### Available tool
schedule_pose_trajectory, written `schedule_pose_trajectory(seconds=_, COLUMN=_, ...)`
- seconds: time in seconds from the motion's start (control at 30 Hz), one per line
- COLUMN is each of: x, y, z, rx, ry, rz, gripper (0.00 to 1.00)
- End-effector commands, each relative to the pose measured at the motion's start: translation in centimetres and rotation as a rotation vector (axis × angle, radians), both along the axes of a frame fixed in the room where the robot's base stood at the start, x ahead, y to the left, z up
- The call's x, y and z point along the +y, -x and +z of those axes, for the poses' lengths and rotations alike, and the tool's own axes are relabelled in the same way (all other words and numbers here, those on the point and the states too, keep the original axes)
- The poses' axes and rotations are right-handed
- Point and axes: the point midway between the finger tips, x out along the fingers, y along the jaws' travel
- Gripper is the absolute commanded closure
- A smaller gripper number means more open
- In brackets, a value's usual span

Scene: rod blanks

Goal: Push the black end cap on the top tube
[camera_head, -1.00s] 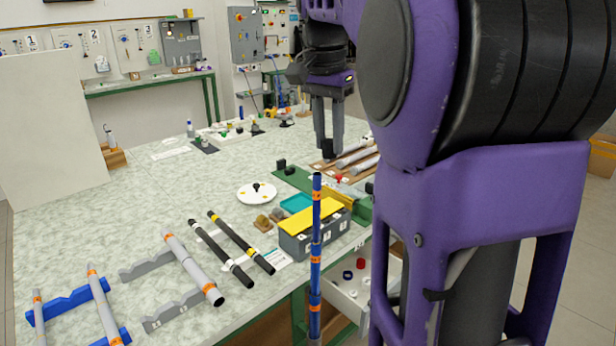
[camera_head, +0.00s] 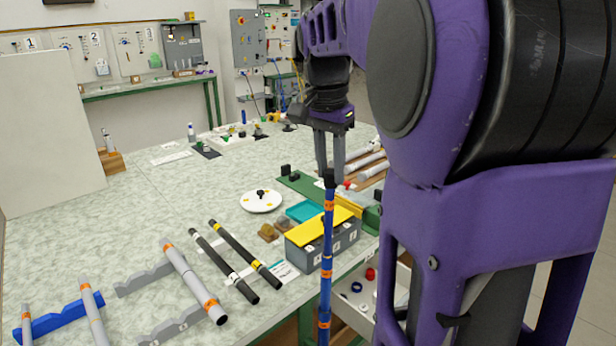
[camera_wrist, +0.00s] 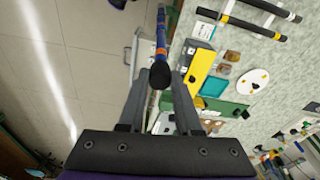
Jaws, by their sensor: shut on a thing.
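The top tube (camera_head: 327,240) is a slim blue upright tube with orange bands, at the table's front edge in the head view. The black end cap (camera_head: 329,177) is at its upper end, in line with it and seeming to touch it; how far it sits on the tube I cannot tell. My gripper (camera_head: 330,172) points down from above with its fingers shut on the cap. In the wrist view the cap (camera_wrist: 160,76) is between the fingertips and covers the tube's end, with the blue tube (camera_wrist: 161,35) running away behind it.
A grey box with a yellow lid (camera_head: 322,230) stands close right behind the tube. Two black tubes (camera_head: 245,255) and a grey tube (camera_head: 195,285) lie on the table to the left. An open drawer (camera_head: 370,290) is below at right. The table's left middle is clear.

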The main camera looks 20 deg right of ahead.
Motion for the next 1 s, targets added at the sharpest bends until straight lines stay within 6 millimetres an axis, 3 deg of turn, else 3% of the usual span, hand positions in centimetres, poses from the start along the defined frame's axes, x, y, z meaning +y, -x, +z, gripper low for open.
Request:
schedule_pose_trajectory(seconds=0.1, x=0.0, y=0.0, z=-1.8, rx=0.002, ry=0.0, rz=0.001, gripper=1.0)
schedule_pose_trajectory(seconds=0.47, x=0.0, y=0.0, z=-2.2, rx=0.001, ry=0.0, rz=0.0, gripper=1.0)
schedule_pose_trajectory(seconds=0.5, x=0.0, y=0.0, z=-2.0, rx=0.001, ry=0.0, rz=0.0, gripper=0.6)
schedule_pose_trajectory(seconds=0.63, x=0.0, y=0.0, z=-2.0, rx=0.001, ry=0.0, rz=0.0, gripper=0.38)
schedule_pose_trajectory(seconds=1.0, x=0.0, y=0.0, z=-1.4, rx=0.0, ry=0.0, rz=0.0, gripper=0.38)
